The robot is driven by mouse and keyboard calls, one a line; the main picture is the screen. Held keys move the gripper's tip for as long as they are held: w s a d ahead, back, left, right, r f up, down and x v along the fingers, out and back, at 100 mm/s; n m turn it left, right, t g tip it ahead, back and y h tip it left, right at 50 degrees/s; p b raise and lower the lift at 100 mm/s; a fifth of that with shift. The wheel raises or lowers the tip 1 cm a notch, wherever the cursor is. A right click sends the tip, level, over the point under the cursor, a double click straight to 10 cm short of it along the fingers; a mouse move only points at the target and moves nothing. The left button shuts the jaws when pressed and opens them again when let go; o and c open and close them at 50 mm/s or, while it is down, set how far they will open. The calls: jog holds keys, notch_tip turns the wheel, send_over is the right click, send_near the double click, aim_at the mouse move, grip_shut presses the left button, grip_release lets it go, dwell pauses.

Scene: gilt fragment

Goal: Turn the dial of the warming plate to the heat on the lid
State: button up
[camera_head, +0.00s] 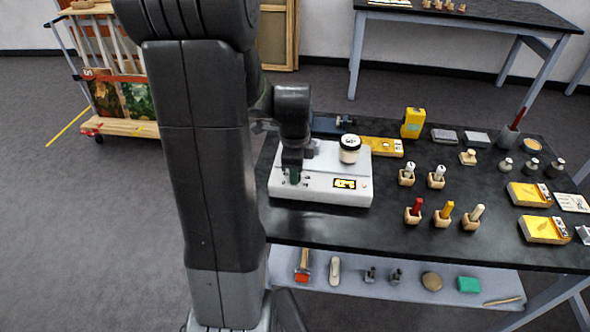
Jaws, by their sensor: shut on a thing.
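The white warming plate (325,193) sits near the left end of the dark table. A small lit yellow display (344,184) is on its front right, and I cannot read its figures for sure. A jar (349,155) stands upright on the plate's back right; its lid (351,142) has a white top with dark marks too small to read. My gripper (293,179) points down at the plate's front left. It is shut on the dial there. The dial is mostly hidden by the fingers, so its pointer cannot be made out.
A yellow level-like tool (381,147) lies just behind the plate. Several wooden blocks holding small tools, such as the red-handled one (415,209), stand to the right. Yellow boxes (545,229) lie at the far right. The table (330,223) is bare before the plate.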

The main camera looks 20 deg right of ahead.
jog(key=shift+r, duration=0.1)
jog(key=o, duration=0.7)
notch_tip(320, 180, up, 14)
jog(key=shift+s+a, duration=0.2)
jog(key=shift+s, duration=0.15)
jog(key=shift+f, duration=0.2)
jog(key=f, duration=1.4)
jog(key=shift+w+d, duration=0.25)
jog(key=shift+w, duration=0.1)
jog(key=shift+r, duration=0.1)
